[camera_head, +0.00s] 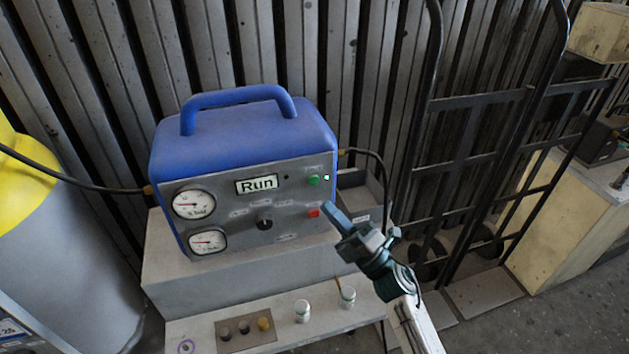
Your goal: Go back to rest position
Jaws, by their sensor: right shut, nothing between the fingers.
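My right gripper (338,216) is shut and empty. Its arm comes in from the lower right, and its fingertips are just right of the red button (313,212) on the blower's front panel; I cannot tell whether they touch the panel. The blue blower housing (243,137) with a top handle stands on a grey block. A black knob (264,223) and two round gauges are also on the panel. My left gripper is not in view.
A lower shelf (190,332) in front holds two small white jars (302,310) and a plate with round pieces. A yellow and grey drum (65,270) stands at left. A black hand truck (470,150) and a cream cabinet (565,215) stand at right. Cables run from both sides of the blower.

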